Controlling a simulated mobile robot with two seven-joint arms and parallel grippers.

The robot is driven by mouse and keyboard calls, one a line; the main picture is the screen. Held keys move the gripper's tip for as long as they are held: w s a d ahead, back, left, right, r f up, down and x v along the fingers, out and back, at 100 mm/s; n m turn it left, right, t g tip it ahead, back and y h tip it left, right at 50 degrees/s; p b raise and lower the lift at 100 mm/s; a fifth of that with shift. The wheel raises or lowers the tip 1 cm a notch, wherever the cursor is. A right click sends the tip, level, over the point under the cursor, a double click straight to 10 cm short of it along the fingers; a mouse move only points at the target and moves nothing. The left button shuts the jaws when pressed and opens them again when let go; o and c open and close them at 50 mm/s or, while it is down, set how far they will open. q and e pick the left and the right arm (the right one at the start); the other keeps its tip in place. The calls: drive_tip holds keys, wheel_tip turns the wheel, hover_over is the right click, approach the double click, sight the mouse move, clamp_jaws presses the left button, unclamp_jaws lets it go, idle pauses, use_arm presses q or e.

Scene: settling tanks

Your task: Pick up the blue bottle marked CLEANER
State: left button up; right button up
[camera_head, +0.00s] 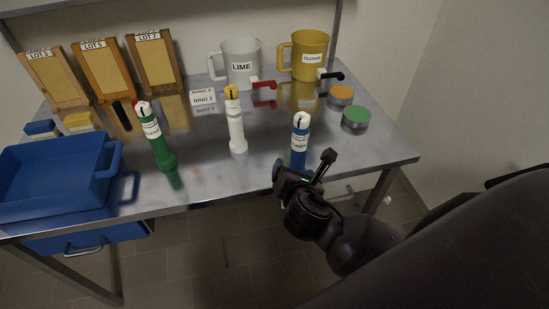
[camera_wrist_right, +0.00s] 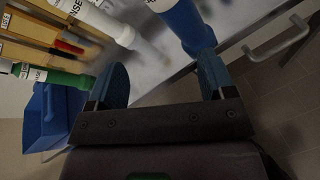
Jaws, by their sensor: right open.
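The blue bottle (camera_head: 299,147) with a white top stands upright near the table's front edge; its label is too small to read surely. It also shows in the right wrist view (camera_wrist_right: 186,24), cut off by the top edge. My right gripper (camera_head: 303,166) is open and empty, just in front of the bottle on the near side. In the right wrist view its two fingers (camera_wrist_right: 163,80) are spread wide, and the bottle's base is just beyond the right-hand finger, not between them. My left gripper is not in view.
A white bottle (camera_head: 236,125) and a green bottle (camera_head: 156,138) stand to the left. A blue tray (camera_head: 60,172) is at the far left. Grey (camera_head: 241,60) and yellow (camera_head: 305,55) jugs stand behind. Two round tins (camera_head: 355,117) are at right. The table's front edge is close.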

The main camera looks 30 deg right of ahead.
sight(299, 158)
drive_tip(key=w+d+n, duration=0.1)
drive_tip(key=w+d+f+n+h, duration=0.1)
drive_tip(key=w+d+f+n, duration=0.1)
drive_tip(key=w, duration=0.1)
drive_tip(key=shift+d+f+n+g+h, duration=0.15)
drive_tip(key=shift+d+n+g+h, duration=0.15)
drive_tip(key=shift+d+n+g, duration=0.1)
drive_tip(key=shift+x, duration=2.55)
drive_tip(key=shift+s+d+f, duration=0.1)
drive_tip(key=shift+s+d, duration=0.05)
drive_tip(key=shift+c, duration=0.2)
drive_tip(key=c, duration=1.1)
drive_tip(key=shift+o, duration=0.2)
